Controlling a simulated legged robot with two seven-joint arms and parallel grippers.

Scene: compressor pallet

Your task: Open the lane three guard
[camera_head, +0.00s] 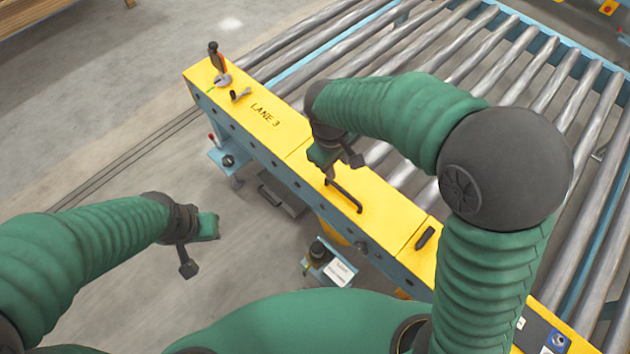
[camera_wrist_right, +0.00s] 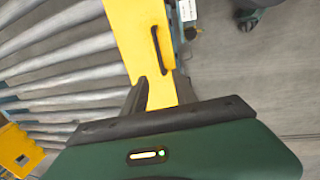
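The lane three guard is a long yellow cover (camera_head: 295,157) along the near side of the conveyor, marked LANE 3. It appears closed and flat. A black bar handle (camera_head: 345,196) stands on its middle section; the handle also shows in the right wrist view (camera_wrist_right: 158,48). My right gripper (camera_head: 330,173) is over the yellow cover by the handle's far end. In the right wrist view its two fingers (camera_wrist_right: 162,90) are apart with nothing between them, and the handle lies beyond the tips. My left gripper (camera_head: 212,227) hangs over the floor, away from the guard; its fingers are unclear.
An orange-handled tool (camera_head: 217,62) and a small dark part (camera_head: 240,95) rest on the cover's far end. A second, shorter black handle (camera_head: 425,238) sits nearer me. Metal rollers (camera_head: 400,50) lie behind the cover. The grey floor at left is open.

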